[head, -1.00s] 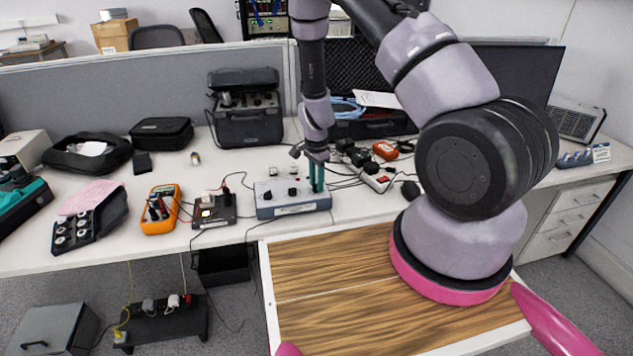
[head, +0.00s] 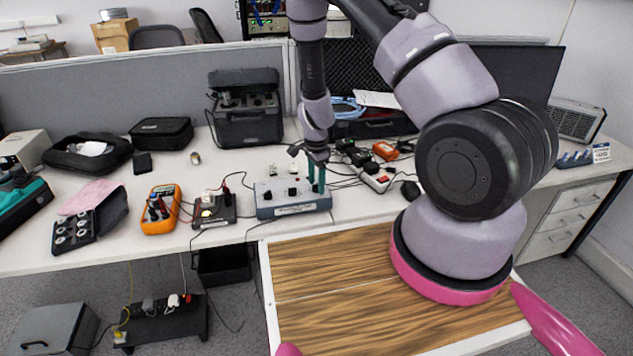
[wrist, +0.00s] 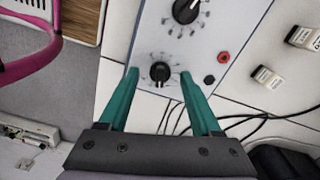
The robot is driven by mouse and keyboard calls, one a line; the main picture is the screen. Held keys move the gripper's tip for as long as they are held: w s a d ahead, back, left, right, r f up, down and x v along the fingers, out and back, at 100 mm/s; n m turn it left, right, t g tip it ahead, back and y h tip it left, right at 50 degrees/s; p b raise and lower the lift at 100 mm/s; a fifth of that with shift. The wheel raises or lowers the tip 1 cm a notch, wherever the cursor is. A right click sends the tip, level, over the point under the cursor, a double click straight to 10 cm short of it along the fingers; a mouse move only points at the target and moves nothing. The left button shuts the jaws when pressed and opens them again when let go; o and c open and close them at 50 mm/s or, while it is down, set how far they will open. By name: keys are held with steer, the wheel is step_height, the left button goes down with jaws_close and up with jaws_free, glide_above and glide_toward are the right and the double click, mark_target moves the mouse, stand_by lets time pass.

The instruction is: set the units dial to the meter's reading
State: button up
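A grey-blue control box (head: 290,209) with black dials stands on the bench near its front edge. My gripper (head: 317,178) points down over the right end of this box. In the wrist view, the teal fingers of my gripper (wrist: 159,74) are open, on either side of a black dial with a white pointer (wrist: 160,72). I see gaps between the fingers and this dial. A second dial (wrist: 186,10) lies farther along the panel. The dial markings are too small to read. An orange handheld meter (head: 160,208) lies to the left; its reading cannot be made out.
A small black box (head: 213,210) with leads sits between the meter and control box. Red and black sockets (wrist: 223,57) are beside the dial. Chargers and cables (head: 372,178) crowd the right.

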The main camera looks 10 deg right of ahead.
step_height(320, 180, up, 11)
stand_by(0.7)
steer(key=shift+f, duration=0.1)
steer(key=s+d+r+n+t+y, duration=0.1)
steer(key=s+r+n+y, duration=0.15)
steer(key=r, duration=1.05)
steer(key=s+r+n+t+y, duration=0.1)
steer(key=s+r+n+t, duration=0.15)
steer(key=r, duration=0.95)
steer(key=s+d+r+n+t, duration=0.2)
steer(key=s+r+n, duration=0.1)
steer(key=s+r, duration=0.4)
steer(key=s+d+r+n+t+h, duration=0.1)
steer(key=s+d+r+n, duration=0.1)
steer(key=s+r, duration=0.5)
steer(key=s+d, duration=0.1)
steer(key=s, duration=0.3)
steer(key=shift+r+n+t, duration=0.35)
steer(key=shift+r+n, duration=0.05)
steer(key=shift+h, duration=0.25)
